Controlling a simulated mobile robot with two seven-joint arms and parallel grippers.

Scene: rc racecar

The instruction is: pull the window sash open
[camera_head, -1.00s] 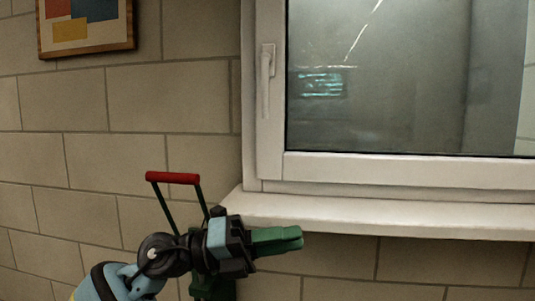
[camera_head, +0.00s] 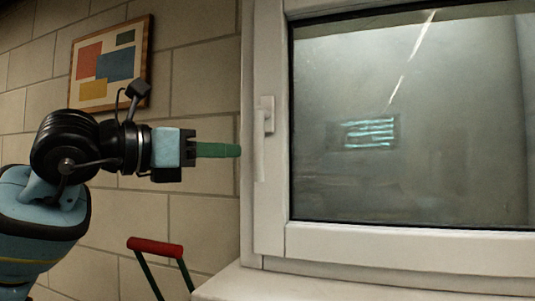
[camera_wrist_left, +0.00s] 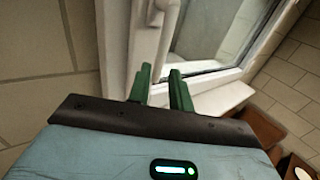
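The white window sash (camera_head: 380,243) holds a large grey pane and sits flush in its frame, looking closed. Its white handle (camera_head: 262,140) is on the left stile and points straight down. In the left wrist view the handle (camera_wrist_left: 167,30) is just beyond the fingertips. My left gripper (camera_head: 238,150) has green fingers and is left of the handle, at about its mid height, not holding it. In the left wrist view its two fingers (camera_wrist_left: 161,75) stand apart with nothing between them. My right gripper is not in view.
A framed picture (camera_head: 110,62) hangs on the block wall at left. A red-topped handle on green bars (camera_head: 155,247) stands below my left arm. The white sill (camera_head: 235,284) juts out under the window. Brown box-like things (camera_wrist_left: 262,130) show at lower right in the wrist view.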

